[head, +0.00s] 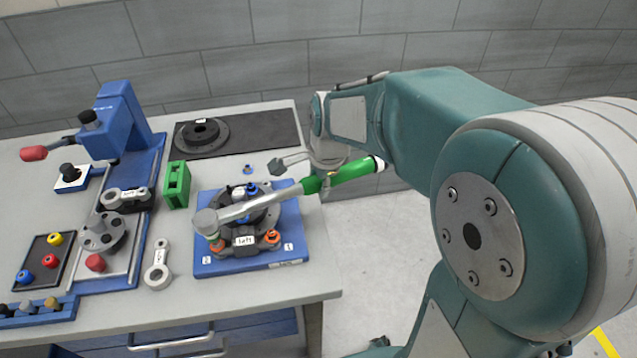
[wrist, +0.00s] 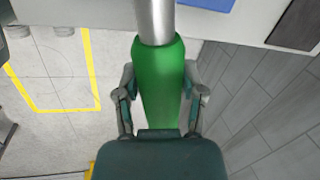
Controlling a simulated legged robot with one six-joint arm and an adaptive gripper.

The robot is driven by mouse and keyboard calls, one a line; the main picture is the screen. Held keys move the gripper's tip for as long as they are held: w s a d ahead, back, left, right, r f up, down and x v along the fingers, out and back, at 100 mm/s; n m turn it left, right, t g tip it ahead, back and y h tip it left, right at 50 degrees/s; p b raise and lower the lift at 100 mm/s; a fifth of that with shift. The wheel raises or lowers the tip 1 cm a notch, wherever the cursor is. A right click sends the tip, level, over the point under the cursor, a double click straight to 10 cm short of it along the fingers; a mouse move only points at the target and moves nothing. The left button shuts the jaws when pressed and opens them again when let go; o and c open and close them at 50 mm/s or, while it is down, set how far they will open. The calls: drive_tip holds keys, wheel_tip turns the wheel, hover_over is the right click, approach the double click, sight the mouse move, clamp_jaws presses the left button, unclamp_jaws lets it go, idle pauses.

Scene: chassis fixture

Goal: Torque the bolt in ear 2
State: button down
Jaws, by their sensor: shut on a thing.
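My gripper (head: 322,178) is shut on the green handle of a torque wrench; the handle (wrist: 160,85) also shows between the fingers in the wrist view. The wrench's silver shaft (head: 262,203) reaches left across the blue fixture plate (head: 282,258). Its round grey head (head: 205,222) is over the front-left ear, close to the label "2" (head: 207,261). An orange part (head: 217,246) shows just below the head. The bolt in that ear is hidden, and I cannot tell whether the head sits on it. A dark round chassis part (head: 243,228) with a white label lies on the plate, partly covered by the shaft.
A green block (head: 176,185) stands left of the plate, with a grey link (head: 157,265) in front of it. A blue press (head: 125,120) with a red-knobbed lever stands at the back left. A black mat (head: 255,130) holds a dark flanged disc (head: 202,133).

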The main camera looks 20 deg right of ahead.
drive_tip(key=shift+w+v, duration=0.25)
drive_tip(key=shift+v, duration=0.85)
drive_tip(key=shift+w+v, duration=0.2)
drive_tip(key=shift+v, duration=0.95)
drive_tip(key=shift+a, duration=0.15)
